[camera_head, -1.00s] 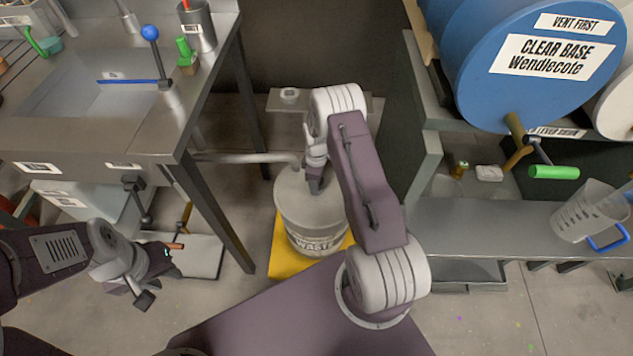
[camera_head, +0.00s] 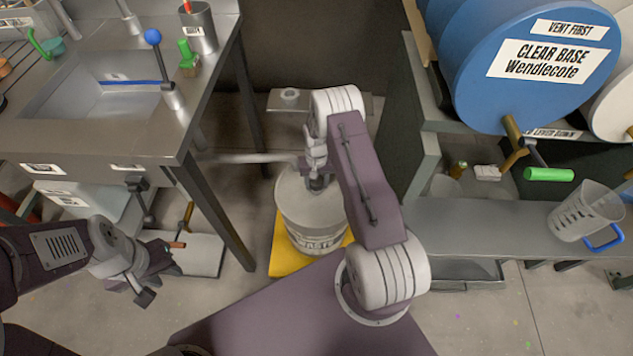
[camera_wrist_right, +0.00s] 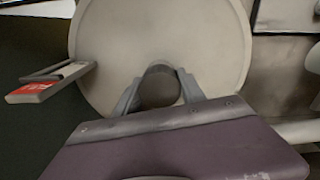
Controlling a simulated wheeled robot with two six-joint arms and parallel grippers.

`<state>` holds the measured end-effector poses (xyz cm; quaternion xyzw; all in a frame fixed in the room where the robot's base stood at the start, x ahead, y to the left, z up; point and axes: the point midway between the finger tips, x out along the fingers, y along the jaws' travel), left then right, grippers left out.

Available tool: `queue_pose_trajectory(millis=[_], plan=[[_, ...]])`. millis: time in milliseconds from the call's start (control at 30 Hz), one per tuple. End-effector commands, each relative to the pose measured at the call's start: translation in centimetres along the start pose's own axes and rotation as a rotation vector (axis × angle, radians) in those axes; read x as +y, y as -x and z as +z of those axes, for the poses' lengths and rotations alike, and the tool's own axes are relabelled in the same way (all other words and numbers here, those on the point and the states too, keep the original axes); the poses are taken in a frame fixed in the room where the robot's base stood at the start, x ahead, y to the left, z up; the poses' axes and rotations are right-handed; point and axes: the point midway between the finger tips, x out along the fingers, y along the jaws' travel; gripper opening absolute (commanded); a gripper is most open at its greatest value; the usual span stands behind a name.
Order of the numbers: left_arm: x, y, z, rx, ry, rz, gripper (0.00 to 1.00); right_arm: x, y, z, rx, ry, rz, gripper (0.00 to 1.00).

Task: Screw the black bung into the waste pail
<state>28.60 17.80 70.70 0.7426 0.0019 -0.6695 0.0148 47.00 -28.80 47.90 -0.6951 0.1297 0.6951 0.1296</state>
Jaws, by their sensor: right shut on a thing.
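My right gripper (camera_head: 318,182) points down at the pail's top. In the right wrist view its fingers (camera_wrist_right: 160,92) are shut on the dark round bung (camera_wrist_right: 160,83), one finger on each side. The bung is at the pail's top; its lower part and any thread are hidden. My left gripper (camera_head: 163,278) hangs at lower left, empty, its fingers apart, away from the pail.
The pail stands on a yellow base (camera_head: 285,258). A steel sink bench (camera_head: 120,138) is on the left, with a leg near the pail. On the right, a rack shelf (camera_head: 460,225) holds a clear jug (camera_head: 583,212) below a blue drum (camera_head: 535,60). A red-labelled piece (camera_wrist_right: 35,88) shows beside the pail top.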

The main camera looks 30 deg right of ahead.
Motion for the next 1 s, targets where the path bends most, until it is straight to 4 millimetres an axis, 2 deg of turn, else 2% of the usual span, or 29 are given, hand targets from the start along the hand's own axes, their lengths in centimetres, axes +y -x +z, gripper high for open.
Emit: queue_pose_trajectory(millis=[33, 100, 367, 433, 800, 900, 1000], plan=[[0.00, -0.01, 0.00, 0.000, 0.000, 0.000, 0.32, 0.00, 0.01, -0.03, 0.001, 0.001, 0.000, 0.50], [0.00, -0.01, 0.00, 0.000, 0.000, 0.000, 0.32, 0.00, 0.01, -0.03, 0.001, 0.002, 0.000, 0.65], [0.00, 0.00, 0.00, 0.000, 0.000, 0.000, 0.32, 0.00, 0.01, -0.02, 0.000, 0.005, 0.000, 0.65], [0.00, 0.10, -0.01, 0.000, 0.000, 0.000, 0.32, 0.00, 0.06, -0.01, 0.000, 0.053, 0.000, 0.65], [0.02, 0.81, -0.08, 0.000, 0.000, 0.000, 0.32, 0.03, 0.08, -0.01, 0.000, 0.894, 0.000, 0.65], [0.02, 0.90, -0.09, 0.000, 0.000, 0.000, 0.32, 0.03, 0.05, -0.01, 0.000, 1.086, 0.000, 0.65], [0.02, 0.92, -0.09, 0.000, 0.000, 0.000, 0.32, 0.04, 0.02, -0.02, 0.000, 1.189, 0.000, 0.65]])
